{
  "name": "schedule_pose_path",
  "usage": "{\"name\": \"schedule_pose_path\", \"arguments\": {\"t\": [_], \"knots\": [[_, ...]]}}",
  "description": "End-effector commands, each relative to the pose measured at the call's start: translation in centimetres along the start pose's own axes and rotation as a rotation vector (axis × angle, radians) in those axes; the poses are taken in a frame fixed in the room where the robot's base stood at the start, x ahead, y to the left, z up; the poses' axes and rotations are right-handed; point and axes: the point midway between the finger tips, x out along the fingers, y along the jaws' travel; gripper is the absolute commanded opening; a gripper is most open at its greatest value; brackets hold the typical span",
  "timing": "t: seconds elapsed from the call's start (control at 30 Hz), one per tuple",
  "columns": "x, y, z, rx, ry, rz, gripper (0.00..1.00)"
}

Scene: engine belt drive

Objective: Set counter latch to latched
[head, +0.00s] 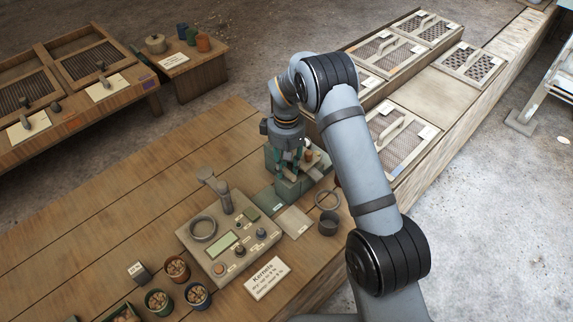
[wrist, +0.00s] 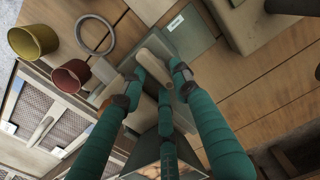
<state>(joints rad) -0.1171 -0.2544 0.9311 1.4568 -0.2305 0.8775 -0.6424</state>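A green-grey block-like device (head: 290,190) stands on the wooden counter, just behind the panel with the small screen. In the wrist view its pale bar (wrist: 158,48) runs between my fingers. I cannot tell for sure whether this bar is the counter latch or which way the latch is set. My gripper (head: 294,166) points down at the top of this device. In the wrist view, the green fingers of my gripper (wrist: 163,79) surround the near end of the bar. The fingertips are apart, but contact with the bar is unclear. The fingers partly hide the device.
A beige panel (head: 211,260) with a screen, knobs and an upright post stands in front. Mesh-topped trays (head: 396,130) line the right side. The counter's left part is clear.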

Motion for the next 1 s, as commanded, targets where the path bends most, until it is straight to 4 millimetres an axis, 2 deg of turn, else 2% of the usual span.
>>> {"name": "schedule_pose_path", "arguments": {"t": [0.23, 0.73, 1.0], "knots": [[0.05, 0.02, 0.01, 0.001, 0.000, 0.000, 0.28], [0.01, 0.02, 0.01, 0.001, 0.000, 0.000, 0.00], [0.01, 0.01, -0.01, -0.009, 0.000, 0.000, 0.00]]}}
